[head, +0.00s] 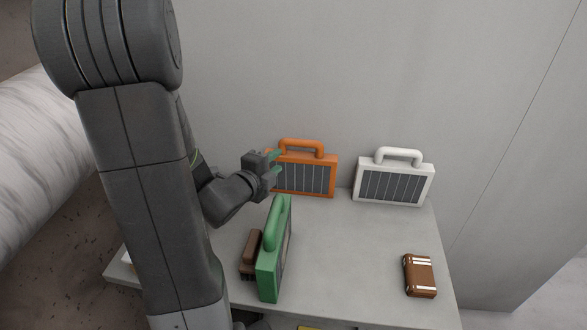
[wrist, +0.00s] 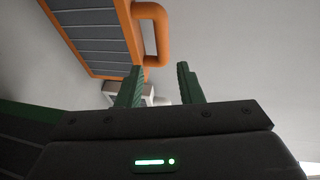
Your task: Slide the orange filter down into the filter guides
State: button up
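The orange filter (head: 304,179), a framed panel with dark grey slats and a loop handle on top, stands upright at the back of the grey slab, close to the wall. My gripper (head: 277,162) is at its upper left side in the head view, with its green fingers apart. In the wrist view the orange filter (wrist: 96,32) fills the upper left, and its handle lies just beyond the fingertips. My gripper (wrist: 158,75) is open there, with nothing held between the fingers. I cannot make out the filter guides in either view.
A white filter (head: 392,184) stands to the right on the slab (head: 345,260). A green filter (head: 271,277) stands nearer, beside a dark brown block (head: 251,256). A brown case with white stripes (head: 420,276) lies at right. The slab's middle is clear.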

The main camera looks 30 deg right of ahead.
aim_at(295, 144)
jog(key=p+x, duration=0.1)
jog(key=x, duration=0.7)
jog(key=shift+w+d+p, duration=0.1)
jog(key=shift+d+p, duration=0.2)
jog(key=shift+w+d+p, duration=0.35)
jog(key=shift+p, duration=0.05)
jog(key=shift+p+x, duration=0.8)
jog(key=shift+x, duration=1.35)
jog(key=shift+w+a, duration=0.15)
jog(key=shift+w, duration=0.05)
grip_shut()
